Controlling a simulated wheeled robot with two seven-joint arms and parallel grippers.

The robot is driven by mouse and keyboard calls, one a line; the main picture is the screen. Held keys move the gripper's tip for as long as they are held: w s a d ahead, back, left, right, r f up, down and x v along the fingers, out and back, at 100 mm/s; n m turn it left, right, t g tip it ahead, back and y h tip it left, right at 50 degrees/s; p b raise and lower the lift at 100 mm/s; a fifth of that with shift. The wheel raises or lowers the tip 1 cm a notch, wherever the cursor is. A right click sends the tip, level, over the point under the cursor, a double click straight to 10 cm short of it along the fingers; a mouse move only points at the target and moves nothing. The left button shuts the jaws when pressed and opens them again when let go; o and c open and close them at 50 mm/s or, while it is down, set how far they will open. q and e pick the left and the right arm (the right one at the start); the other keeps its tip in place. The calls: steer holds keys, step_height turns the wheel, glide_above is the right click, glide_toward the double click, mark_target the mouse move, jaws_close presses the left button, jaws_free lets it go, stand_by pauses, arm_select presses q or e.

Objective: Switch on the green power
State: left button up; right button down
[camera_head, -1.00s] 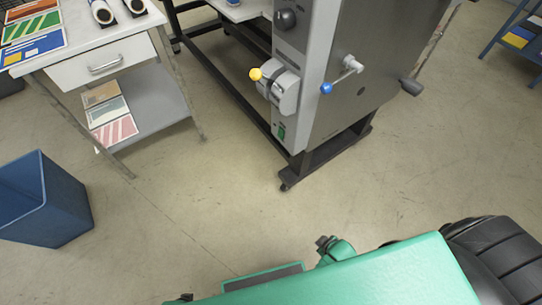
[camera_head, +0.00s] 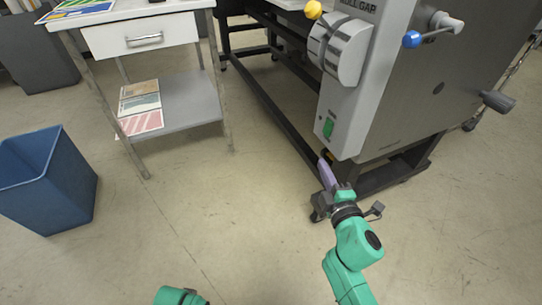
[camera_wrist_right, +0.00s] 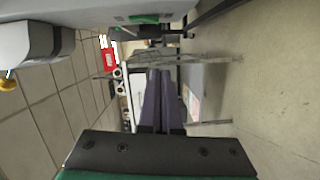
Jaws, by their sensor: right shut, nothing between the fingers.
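The green power switch (camera_head: 328,128) is on the lower end of the laminator's light grey front panel. In the right wrist view the green switch (camera_wrist_right: 143,19) shows at the top, foreshortened along the panel. My right gripper (camera_head: 325,167) is just below the switch and close to the panel's lower edge, apart from the switch in the picture. Its purple fingers are together with nothing between them; in the right wrist view the shut fingers (camera_wrist_right: 158,80) point up the picture. Whether the switch is lit or pressed cannot be told. My left gripper is not in view.
The laminator (camera_head: 420,90) has a yellow knob (camera_head: 313,9) and a blue-knobbed crank (camera_head: 411,39) above the switch. Its dark frame (camera_head: 400,172) stands low beside my gripper. A white table (camera_head: 135,16) and a blue bin (camera_head: 45,180) are left. The floor between is clear.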

mark_target(328, 127)
steer(key=shift+r, duration=0.5)
steer(key=shift+w+d+f, duration=0.15)
steer(key=shift+w+d, duration=0.25)
steer(key=shift+w, duration=1.5)
steer(key=shift+w+d+f, duration=0.15)
steer(key=shift+w+d, duration=0.2)
steer(key=shift+w, duration=1.5)
steer(key=shift+w+d+f, duration=0.15)
steer(key=shift+w+d, duration=0.25)
steer(key=shift+w, duration=1.5)
